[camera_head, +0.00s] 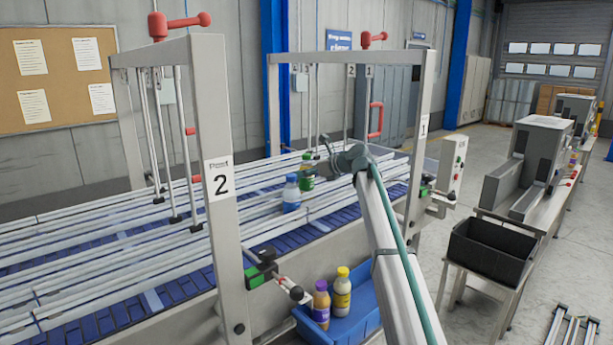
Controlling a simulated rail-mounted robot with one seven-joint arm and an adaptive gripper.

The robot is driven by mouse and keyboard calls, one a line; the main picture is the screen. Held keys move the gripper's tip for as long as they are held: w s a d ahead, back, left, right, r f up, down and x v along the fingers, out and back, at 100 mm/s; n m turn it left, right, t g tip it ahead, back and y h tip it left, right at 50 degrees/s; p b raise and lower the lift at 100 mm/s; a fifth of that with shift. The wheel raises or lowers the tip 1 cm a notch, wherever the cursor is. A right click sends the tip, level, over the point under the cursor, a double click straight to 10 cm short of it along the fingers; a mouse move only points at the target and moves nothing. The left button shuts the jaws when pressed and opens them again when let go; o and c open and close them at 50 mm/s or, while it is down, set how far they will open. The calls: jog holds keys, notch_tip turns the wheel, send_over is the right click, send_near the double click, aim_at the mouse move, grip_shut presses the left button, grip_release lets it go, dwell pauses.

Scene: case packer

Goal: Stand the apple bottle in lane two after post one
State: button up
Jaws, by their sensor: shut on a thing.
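A green bottle (306,174), likely the apple bottle, is upright over the conveyor lanes between the two frames. My gripper (313,166) is shut on it from the right; the fingers are small and partly hidden by my wrist. I cannot tell whether its base touches the belt. Post one (420,145), with a "1" sign, is on the right. Post two (222,200), with a "2" sign, is on the left.
Pale guide rails (110,259) divide the blue conveyor (182,290) into lanes. Rods hang inside both frames. A black crate (490,245) sits on the right.

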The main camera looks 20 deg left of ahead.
jog(key=shift+f, duration=0.85)
jog(key=shift+f, duration=0.1)
jog(key=o, duration=1.4)
jog(key=b+v, duration=0.3)
jog(key=v, duration=0.9)
